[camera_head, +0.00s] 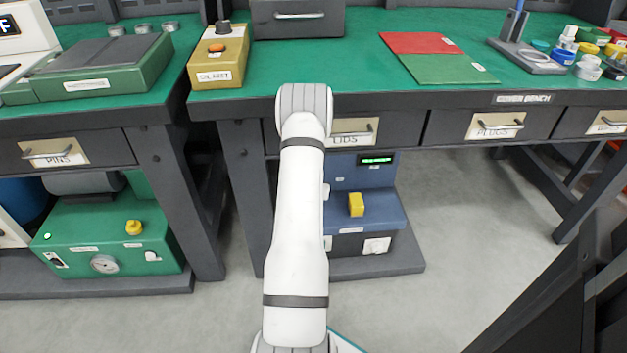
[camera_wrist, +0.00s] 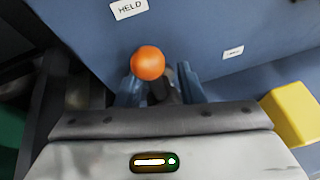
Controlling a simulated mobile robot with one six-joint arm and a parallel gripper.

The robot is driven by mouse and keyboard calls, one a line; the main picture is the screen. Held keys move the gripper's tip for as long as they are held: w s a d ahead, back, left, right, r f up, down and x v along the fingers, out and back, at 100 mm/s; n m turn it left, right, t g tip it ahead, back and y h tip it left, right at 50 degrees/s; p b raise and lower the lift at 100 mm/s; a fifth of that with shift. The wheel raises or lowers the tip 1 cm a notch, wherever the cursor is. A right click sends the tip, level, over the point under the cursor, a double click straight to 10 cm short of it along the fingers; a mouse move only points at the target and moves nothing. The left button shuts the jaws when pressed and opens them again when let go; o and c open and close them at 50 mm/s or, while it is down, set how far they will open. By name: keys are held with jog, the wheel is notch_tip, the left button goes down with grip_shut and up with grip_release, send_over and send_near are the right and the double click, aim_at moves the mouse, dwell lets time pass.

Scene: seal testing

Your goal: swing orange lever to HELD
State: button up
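The lever's orange knob (camera_wrist: 148,63) shows in the wrist view, on a dark stem in front of the blue machine (camera_wrist: 195,25). A white HELD label (camera_wrist: 128,8) is on the machine face above and left of the knob. My gripper (camera_wrist: 160,88) has its two blue-grey fingers apart, one on each side of the stem, just below the knob in the picture. I cannot tell whether either finger touches it. In the head view the blue machine (camera_head: 378,208) stands under the bench; my arm hides the lever and my gripper there.
A yellow block (camera_wrist: 292,112) sits on the machine at right in the wrist view; it also shows in the head view (camera_head: 356,204). The bench drawers (camera_head: 350,132) overhang the machine. A green machine (camera_head: 108,235) stands at left. The floor right of the machine is clear.

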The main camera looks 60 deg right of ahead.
jog(key=shift+r, duration=0.15)
jog(key=p+v, duration=0.2)
jog(key=v, duration=0.5)
jog(key=shift+s+a+p, duration=0.15)
jog(key=shift+a+p, duration=0.2)
jog(key=shift+s, duration=0.1)
